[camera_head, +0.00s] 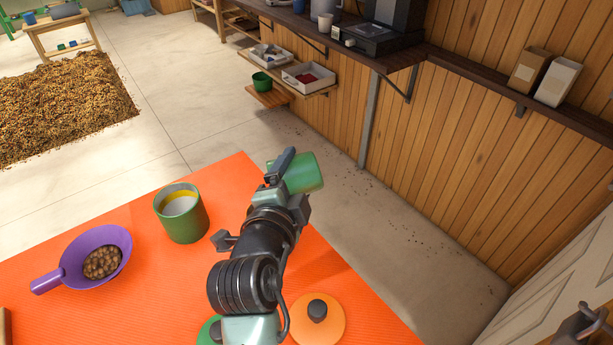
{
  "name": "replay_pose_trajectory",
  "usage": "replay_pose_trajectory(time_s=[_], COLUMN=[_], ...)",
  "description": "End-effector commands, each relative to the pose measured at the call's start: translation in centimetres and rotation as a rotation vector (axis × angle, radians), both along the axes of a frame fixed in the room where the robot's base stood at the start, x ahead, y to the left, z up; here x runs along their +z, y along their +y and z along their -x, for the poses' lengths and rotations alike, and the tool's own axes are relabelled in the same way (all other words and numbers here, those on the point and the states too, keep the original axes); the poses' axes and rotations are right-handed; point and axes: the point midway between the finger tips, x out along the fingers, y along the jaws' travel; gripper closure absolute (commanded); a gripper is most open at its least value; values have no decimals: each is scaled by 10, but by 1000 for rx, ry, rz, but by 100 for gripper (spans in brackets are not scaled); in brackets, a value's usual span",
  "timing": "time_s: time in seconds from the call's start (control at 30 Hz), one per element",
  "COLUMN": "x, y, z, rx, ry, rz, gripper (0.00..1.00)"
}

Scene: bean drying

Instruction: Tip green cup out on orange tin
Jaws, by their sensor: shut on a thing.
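My gripper (291,187) is shut on a green cup (308,173). The cup is tipped over onto its side, its far end pointing right. In the picture it shows beyond the table's right edge, against the floor. I cannot see into it. A round orange top with a dark knob (317,321) is at the table's near right, below the gripper in the picture; it looks like a lid, and I cannot tell whether it is the orange tin. My arm partly hides a similar green top (210,331) beside it.
The orange table (125,218) holds a green container with a yellow band inside (182,214) and a purple scoop (97,243) of brown beans. Small dark specks (384,190) lie on the floor near the wooden wall. Shelves with trays (308,76) are at the back.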

Motion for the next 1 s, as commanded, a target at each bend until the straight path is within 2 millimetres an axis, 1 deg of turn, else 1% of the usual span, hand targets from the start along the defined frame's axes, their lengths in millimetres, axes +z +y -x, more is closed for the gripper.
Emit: replay_pose_trajectory(time_s=[0.03, 0.13, 0.37, 0.47, 0.63, 0.87, 1.0], x=[6, 3, 2, 1, -5, -9, -5], y=[-2, -3, -3, -8, -13, -12, -14], z=[0, -1, -1, -2, -3, -3, -4], rx=[-2, 0, 0, -4, -2, 0, -2], ry=[7, 15, 17, 36, 73, 78, 86], rz=[-31, -61, -69, -145, -290, -313, -348], gripper=[85, 85, 85, 85, 85, 85, 85])
